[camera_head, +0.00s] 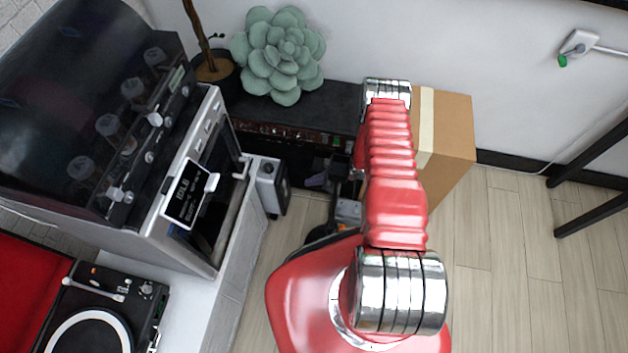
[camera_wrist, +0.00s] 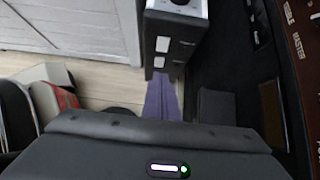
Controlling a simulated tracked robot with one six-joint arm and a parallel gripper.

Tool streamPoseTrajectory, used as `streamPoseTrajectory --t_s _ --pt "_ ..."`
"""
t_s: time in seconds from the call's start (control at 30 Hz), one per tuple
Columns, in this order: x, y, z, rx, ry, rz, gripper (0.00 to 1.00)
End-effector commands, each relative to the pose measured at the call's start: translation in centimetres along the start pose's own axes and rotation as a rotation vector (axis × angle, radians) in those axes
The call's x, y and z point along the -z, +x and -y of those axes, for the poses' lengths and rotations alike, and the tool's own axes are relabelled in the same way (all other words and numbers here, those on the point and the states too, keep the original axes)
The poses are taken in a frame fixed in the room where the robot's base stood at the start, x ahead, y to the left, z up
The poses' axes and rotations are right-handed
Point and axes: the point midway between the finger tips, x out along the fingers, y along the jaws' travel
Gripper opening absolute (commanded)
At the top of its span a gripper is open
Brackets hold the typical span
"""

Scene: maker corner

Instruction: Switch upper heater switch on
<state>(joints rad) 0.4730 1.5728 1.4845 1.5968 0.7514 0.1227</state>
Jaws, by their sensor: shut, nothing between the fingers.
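The heater is a narrow box with a pale top and a dark front face; it stands beside the white cabinet in the head view (camera_head: 269,186). In the wrist view the heater (camera_wrist: 151,25) shows two pale switches on its dark face, the upper switch (camera_wrist: 163,44) and the lower switch (camera_wrist: 158,62). I cannot tell whether either is on. My gripper (camera_wrist: 161,82) is shut and empty, its purple fingers pointing toward the heater close to the lower switch; contact cannot be told.
A dark low unit (camera_head: 335,105) with a brown front stands behind, bearing a succulent (camera_head: 280,52). A cardboard box (camera_head: 450,130) is right of it. The white cabinet (camera_head: 205,310) bears an oven-like machine (camera_head: 205,190).

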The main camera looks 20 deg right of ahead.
Motion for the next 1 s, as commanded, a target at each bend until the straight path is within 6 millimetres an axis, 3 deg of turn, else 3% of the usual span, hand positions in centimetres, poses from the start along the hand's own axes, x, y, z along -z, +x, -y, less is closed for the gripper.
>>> streamPoseTrajectory --t_s 0.43,0.6,1.0 --pt "0.1 6.4 -0.1 -0.001 -0.001 0.000 0.00" --pt "-1.6 8.1 -0.1 0.000 -0.001 0.000 0.00" --pt "-2.5 9.1 0.0 0.002 0.001 -0.001 0.00"
